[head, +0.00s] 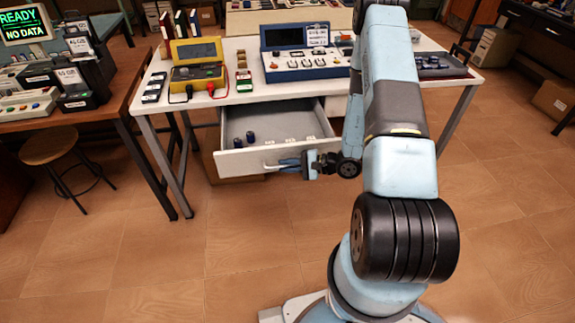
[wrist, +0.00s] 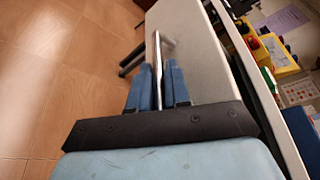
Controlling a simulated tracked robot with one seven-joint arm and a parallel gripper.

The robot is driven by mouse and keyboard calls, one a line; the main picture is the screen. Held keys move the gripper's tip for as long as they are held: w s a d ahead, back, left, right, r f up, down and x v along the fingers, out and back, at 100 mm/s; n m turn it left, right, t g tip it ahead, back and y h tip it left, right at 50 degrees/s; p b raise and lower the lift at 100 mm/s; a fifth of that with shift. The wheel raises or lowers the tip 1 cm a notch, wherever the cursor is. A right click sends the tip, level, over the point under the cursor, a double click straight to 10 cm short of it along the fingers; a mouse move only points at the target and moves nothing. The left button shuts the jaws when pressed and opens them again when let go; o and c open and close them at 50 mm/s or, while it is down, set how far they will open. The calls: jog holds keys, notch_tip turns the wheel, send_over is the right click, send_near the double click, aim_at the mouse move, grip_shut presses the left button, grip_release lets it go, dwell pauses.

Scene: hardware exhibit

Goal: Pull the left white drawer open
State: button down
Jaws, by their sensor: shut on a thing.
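The left white drawer (head: 236,161) stands pulled out from under the white table in the head view. Its inside is visible, with two small dark cylinders (head: 250,136) and several small pale items in it. My gripper (head: 288,163) is at the drawer front, shut on the metal bar handle (head: 270,166). In the wrist view, the two blue fingers of my gripper (wrist: 159,88) are on either side of the handle (wrist: 157,50), against the pale drawer front (wrist: 190,65). The right part of the drawer is partly hidden behind my arm.
The white table (head: 222,107) carries a yellow multimeter case (head: 197,62), a blue instrument case (head: 297,38) and small parts. A wooden desk (head: 105,105) and a round stool (head: 52,147) stand at the left. The tiled floor in front of the drawer is clear.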

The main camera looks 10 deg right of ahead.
jog(key=shift+f, duration=0.1)
jog(key=c, duration=1.4)
grip_release()
jog(key=shift+c, duration=0.2)
jog(key=v, duration=1.4)
